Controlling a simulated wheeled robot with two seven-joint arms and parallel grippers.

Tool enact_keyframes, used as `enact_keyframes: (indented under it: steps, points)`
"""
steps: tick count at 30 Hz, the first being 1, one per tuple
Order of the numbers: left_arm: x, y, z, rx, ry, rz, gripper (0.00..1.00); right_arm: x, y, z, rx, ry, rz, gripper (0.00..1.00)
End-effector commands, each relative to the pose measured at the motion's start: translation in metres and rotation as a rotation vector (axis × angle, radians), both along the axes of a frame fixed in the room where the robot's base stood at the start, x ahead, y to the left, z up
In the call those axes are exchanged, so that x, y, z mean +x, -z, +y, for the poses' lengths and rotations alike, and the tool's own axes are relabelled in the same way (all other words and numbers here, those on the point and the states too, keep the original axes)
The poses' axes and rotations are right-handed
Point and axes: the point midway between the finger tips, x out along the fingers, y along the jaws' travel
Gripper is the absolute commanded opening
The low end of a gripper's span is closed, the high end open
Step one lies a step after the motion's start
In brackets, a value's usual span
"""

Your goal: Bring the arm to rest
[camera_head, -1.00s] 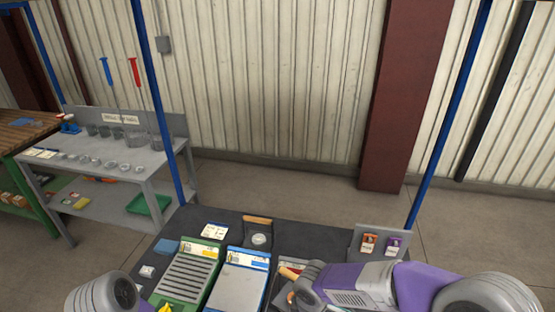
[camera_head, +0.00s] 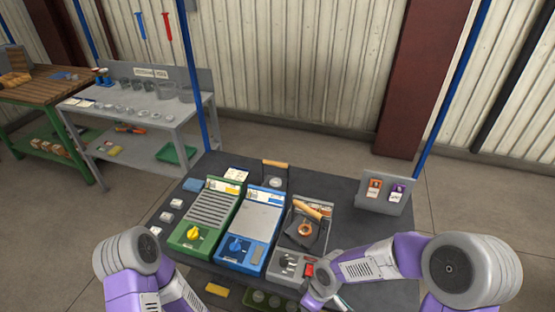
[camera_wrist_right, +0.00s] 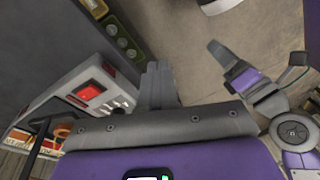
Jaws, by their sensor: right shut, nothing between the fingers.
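My right arm comes in from the right in the head view, with its wrist (camera_head: 322,284) low at the front edge of the dark bench. Its fingers are hard to make out there. In the right wrist view the right gripper (camera_wrist_right: 158,84) is shut with nothing between its fingers. They are in front of the grey unit with the red switch (camera_wrist_right: 88,91), apparently apart from it. My left arm (camera_head: 135,268) is folded at the lower left in the head view; its hand is below the frame. Parts of my other arm (camera_wrist_right: 245,82) show in the right wrist view, with the finger state unclear.
The dark bench (camera_head: 345,178) holds a green unit (camera_head: 212,210), a blue unit (camera_head: 262,215) and a grey unit (camera_head: 284,262) with a copper-coloured ring (camera_head: 305,229). A card stand (camera_head: 385,195) is at its right. A grey table (camera_head: 190,113) with beakers stands back left. Floor is clear at right.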

Motion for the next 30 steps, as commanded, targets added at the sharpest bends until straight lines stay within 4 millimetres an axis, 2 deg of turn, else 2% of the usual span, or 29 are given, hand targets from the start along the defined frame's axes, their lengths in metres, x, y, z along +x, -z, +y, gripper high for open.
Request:
enact_keyframes:
  steps: [1, 5, 8, 12, 15, 20, 30]
  points:
    - [-0.001, 0.000, 0.000, 0.000, 0.001, 0.002, 0.53, -0.007, 0.014, 0.002, 0.029, 0.064, 0.035, 0.00]
    - [-0.001, -0.001, 0.000, -0.001, 0.001, 0.003, 0.53, -0.022, 0.049, 0.010, 0.110, 0.282, 0.111, 0.00]
    - [-0.001, 0.000, 0.000, -0.001, 0.001, 0.003, 0.53, -0.036, 0.082, 0.012, 0.159, 0.515, 0.177, 0.00]
    - [-0.001, 0.000, 0.000, -0.001, 0.001, 0.003, 0.53, -0.058, 0.125, 0.005, 0.172, 0.863, 0.245, 0.00]
    - [-0.001, 0.000, 0.000, -0.001, 0.001, 0.003, 0.53, -0.070, 0.144, -0.004, 0.156, 1.031, 0.262, 0.00]
    - [-0.001, -0.001, 0.000, -0.001, 0.001, 0.003, 0.53, -0.078, 0.156, -0.012, 0.139, 1.143, 0.262, 0.00]
    - [-0.001, -0.001, 0.000, -0.001, 0.001, 0.003, 0.53, -0.077, 0.156, -0.012, 0.138, 1.147, 0.259, 0.00]
